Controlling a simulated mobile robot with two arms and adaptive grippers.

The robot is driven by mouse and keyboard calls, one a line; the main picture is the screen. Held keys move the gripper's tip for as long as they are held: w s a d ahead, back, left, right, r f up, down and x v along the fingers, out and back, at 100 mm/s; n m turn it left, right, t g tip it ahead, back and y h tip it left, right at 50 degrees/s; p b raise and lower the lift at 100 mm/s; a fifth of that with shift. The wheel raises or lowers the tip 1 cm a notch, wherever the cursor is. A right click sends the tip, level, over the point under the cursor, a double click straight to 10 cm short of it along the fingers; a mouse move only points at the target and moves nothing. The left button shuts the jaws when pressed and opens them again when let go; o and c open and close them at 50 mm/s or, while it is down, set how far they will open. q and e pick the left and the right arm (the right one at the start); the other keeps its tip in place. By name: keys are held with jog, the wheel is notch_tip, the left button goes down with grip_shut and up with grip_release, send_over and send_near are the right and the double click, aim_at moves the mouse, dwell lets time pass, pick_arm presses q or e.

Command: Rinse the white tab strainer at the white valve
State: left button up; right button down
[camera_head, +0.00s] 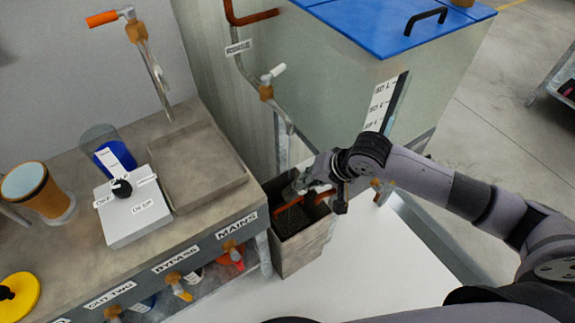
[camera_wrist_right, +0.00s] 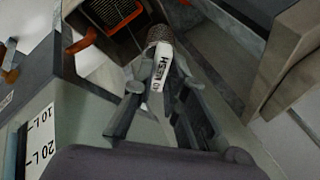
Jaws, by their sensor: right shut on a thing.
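In the right wrist view my right gripper (camera_wrist_right: 157,98) is shut on the white tab (camera_wrist_right: 163,72) of the strainer, which has print ending in "MESH 40". The strainer's round mesh part (camera_wrist_right: 161,37) points away from the fingers, beside the box's opening. In the head view the strainer is too small to make out clearly. The white valve sits on a brass body on a pipe against the tank. Whether water runs is unclear. My left gripper is not in view.
The grey box (camera_head: 305,246) holds a dark mesh and orange-handled parts. The bench (camera_head: 196,230) with labelled taps is at left, carrying a knob box (camera_head: 132,210) and an orange cup (camera_head: 38,190). A blue-lidded tank (camera_head: 440,75) stands behind.

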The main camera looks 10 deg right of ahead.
jog(key=shift+s+d+r+p, duration=0.1)
jog(key=shift+s+r+p, duration=0.45)
jog(key=shift+s+r, duration=1.15)
jog(key=shift+s, duration=0.2)
jog(key=shift+s+r, duration=0.35)
jog(key=shift+s, duration=0.25)
